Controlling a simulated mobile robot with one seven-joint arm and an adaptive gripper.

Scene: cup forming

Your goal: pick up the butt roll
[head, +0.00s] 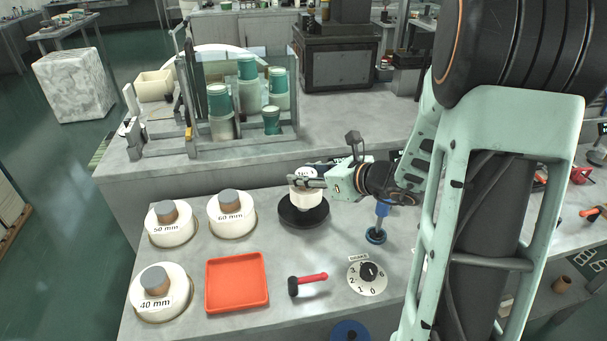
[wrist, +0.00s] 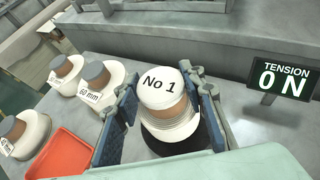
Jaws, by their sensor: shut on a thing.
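The roll labelled "No 1" (wrist: 160,90), most likely the butt roll, has a white top, a brown band and white layers below. It stands upright at the black round base (wrist: 190,142), which also shows in the head view (head: 303,218). My gripper (wrist: 162,112) has one finger on each side of the roll and is shut on it. In the head view my gripper (head: 306,182) reaches in from the right, and the roll's white body (head: 307,200) shows below the fingers. I cannot tell whether the roll is clear of the base.
White rolls marked 50 mm (head: 171,229), 60 mm (head: 231,217) and 40 mm (head: 160,298) stand at left. A sign (wrist: 283,80) reads "TENSION 0 N".

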